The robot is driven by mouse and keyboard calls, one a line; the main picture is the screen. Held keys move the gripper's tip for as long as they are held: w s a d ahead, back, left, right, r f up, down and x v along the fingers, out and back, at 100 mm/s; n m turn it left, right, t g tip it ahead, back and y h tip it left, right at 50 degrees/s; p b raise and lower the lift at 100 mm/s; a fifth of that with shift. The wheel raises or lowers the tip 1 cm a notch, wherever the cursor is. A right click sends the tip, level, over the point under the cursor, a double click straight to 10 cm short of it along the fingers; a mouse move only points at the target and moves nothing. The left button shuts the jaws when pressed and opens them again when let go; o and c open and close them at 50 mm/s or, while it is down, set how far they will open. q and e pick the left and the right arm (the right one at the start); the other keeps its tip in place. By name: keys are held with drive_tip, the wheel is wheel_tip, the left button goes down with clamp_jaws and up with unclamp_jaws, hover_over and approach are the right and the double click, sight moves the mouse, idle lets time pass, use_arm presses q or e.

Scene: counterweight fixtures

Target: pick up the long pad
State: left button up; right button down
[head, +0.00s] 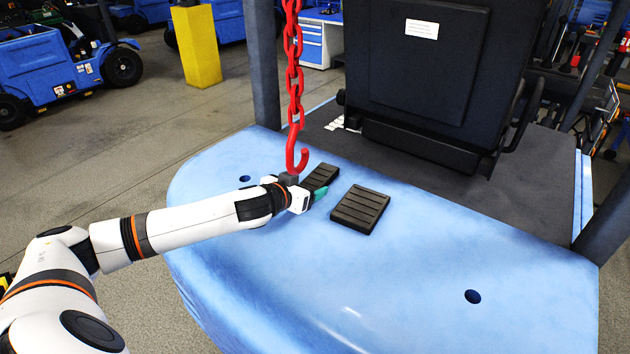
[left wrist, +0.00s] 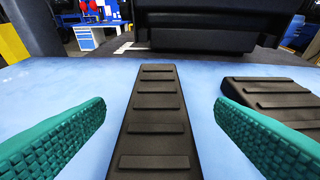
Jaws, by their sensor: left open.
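The long pad (head: 321,177) is black, narrow and ribbed. It lies flat on the blue counterweight (head: 440,270), and my left gripper hides its near part in the head view. In the left wrist view the long pad (left wrist: 156,112) runs away from the camera, between the two teal fingers. My left gripper (head: 318,194) is open and empty, with a finger on each side of the pad and gaps to both. It also shows in the left wrist view (left wrist: 161,112). I cannot tell its height above the pad. My right gripper is out of view.
A wider black ribbed pad (head: 360,208) lies just right of the long pad. A red hook (head: 297,155) on a red chain (head: 293,65) hangs close behind my left gripper. The black seat back (head: 425,70) stands behind. The front right of the counterweight is clear.

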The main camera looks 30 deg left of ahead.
sight(314, 182)
use_arm(q)
drive_tip(key=p+x, duration=0.1)
drive_tip(key=x, duration=0.2)
drive_tip(key=shift+w+a+p, duration=0.1)
drive_tip(key=shift+a+p, duration=0.1)
drive_tip(key=shift+p, duration=0.15)
drive_tip(key=shift+w+f, duration=0.4)
drive_tip(key=shift+w, duration=0.2)
drive_tip(key=shift+s, duration=0.1)
drive_tip(key=c, duration=0.4)
drive_tip(key=shift+r, duration=0.1)
drive_tip(key=c, duration=0.7)
